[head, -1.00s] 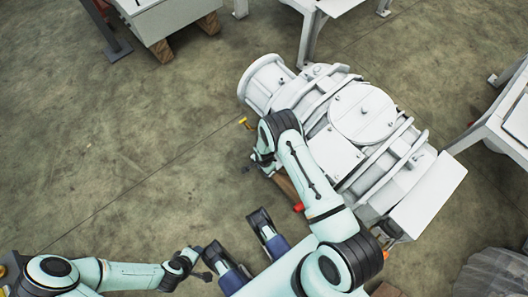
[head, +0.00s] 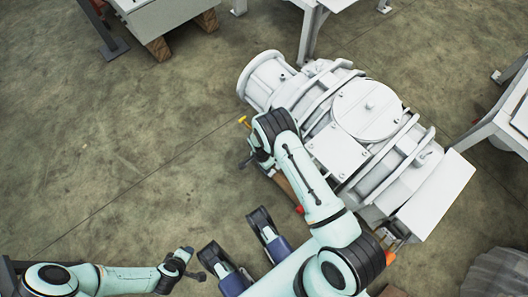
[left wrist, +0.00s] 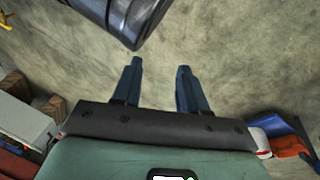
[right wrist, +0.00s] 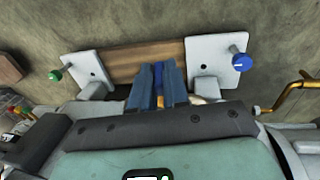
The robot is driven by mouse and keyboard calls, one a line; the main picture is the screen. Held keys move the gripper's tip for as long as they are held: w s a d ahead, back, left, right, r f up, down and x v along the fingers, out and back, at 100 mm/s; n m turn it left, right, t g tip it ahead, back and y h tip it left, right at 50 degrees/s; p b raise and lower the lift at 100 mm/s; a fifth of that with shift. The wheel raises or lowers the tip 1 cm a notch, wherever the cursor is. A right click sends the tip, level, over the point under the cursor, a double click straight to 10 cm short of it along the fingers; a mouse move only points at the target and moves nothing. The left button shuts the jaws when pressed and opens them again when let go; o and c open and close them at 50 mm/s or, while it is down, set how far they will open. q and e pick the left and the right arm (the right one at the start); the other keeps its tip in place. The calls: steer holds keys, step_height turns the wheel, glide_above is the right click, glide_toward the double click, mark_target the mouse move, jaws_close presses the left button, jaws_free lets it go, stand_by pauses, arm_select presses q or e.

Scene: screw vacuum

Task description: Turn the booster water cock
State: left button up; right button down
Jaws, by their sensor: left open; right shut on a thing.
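The white vacuum booster machine (head: 365,110) lies across the middle right of the head view. My right gripper (right wrist: 158,68) is shut in the right wrist view. A thin strip of orange-yellow (right wrist: 160,101) shows between its fingers; it looks like the booster water cock, mostly hidden by them. In the head view my right arm reaches the machine's near left side and hides the grasp. My left gripper (left wrist: 160,66) is open and empty above the floor, away from the machine. It also shows at the lower left of the head view (head: 197,276).
Beside my right gripper are two white plates on a wooden beam (right wrist: 135,60), a green knob (right wrist: 55,75), a blue knob (right wrist: 242,62) and a yellow bent handle (right wrist: 295,92). A red knob (head: 299,209) sits near my right arm. The floor (head: 110,150) at left is clear.

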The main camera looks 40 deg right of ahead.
steer(key=g+b, duration=0.2)
steer(key=b, duration=0.1)
steer(key=g+b, duration=0.1)
steer(key=shift+w+a+f, duration=0.15)
steer(key=shift+w, duration=0.1)
steer(key=shift+g+b, duration=0.3)
steer(key=shift+g, duration=0.3)
arm_select(q)
steer(key=s+a+f+g, duration=0.1)
steer(key=s+f+g, duration=0.3)
steer(key=s+f, duration=0.3)
steer(key=s, duration=0.4)
steer(key=shift+s+a+f+n, duration=0.15)
steer(key=shift+s+f+n, duration=0.2)
steer(key=shift+s+n, duration=0.05)
arm_select(e)
steer(key=shift+g, duration=0.3)
steer(key=c, duration=1.1)
jaws_free()
